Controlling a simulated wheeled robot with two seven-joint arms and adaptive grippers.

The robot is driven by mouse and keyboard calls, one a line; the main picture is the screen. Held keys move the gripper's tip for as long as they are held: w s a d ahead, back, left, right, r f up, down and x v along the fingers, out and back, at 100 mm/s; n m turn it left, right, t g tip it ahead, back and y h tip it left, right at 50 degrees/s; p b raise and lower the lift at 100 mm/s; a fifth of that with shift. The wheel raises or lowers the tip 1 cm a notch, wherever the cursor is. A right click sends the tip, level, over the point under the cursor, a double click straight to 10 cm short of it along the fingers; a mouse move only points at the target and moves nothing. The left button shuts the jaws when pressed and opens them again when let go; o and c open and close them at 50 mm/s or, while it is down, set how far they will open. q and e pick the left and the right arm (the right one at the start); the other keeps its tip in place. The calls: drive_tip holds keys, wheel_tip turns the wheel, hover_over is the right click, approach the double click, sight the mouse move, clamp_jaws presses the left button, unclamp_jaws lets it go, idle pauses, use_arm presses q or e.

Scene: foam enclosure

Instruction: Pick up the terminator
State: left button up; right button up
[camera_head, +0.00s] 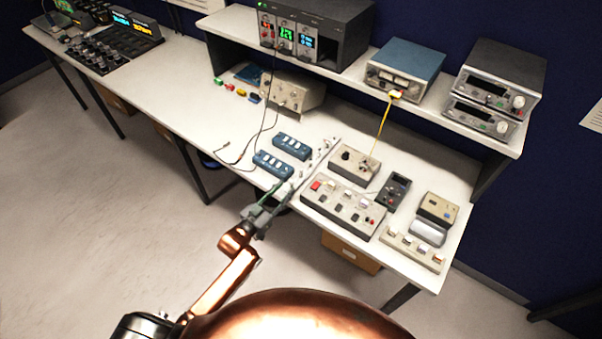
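I cannot tell for certain which thing is the terminator. Candidates are the small parts on a narrow pale strip (316,163) near the bench's front edge, too small to make out. Small coloured pieces also lie further back: green (218,81), red (229,87), yellow (241,93) and blue (254,98). My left gripper (277,196) is at the front edge of the bench, by the near end of the strip and beside a blue box. Its fingers are small and blend with the bench, so their opening is unclear. My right gripper is out of view.
Two blue switch boxes (292,146) lie left of the strip. A control box with a red button (343,202), a knob box (355,164) and a handheld meter (394,190) crowd the right. Instruments stand on the raised shelf (440,117). The bench's left middle (160,85) is clear.

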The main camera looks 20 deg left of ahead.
sight(301, 172)
use_arm(q)
drive_tip(key=x, duration=1.1)
drive_tip(key=shift+w, duration=0.15)
drive_tip(key=shift+c, duration=0.2)
clamp_jaws()
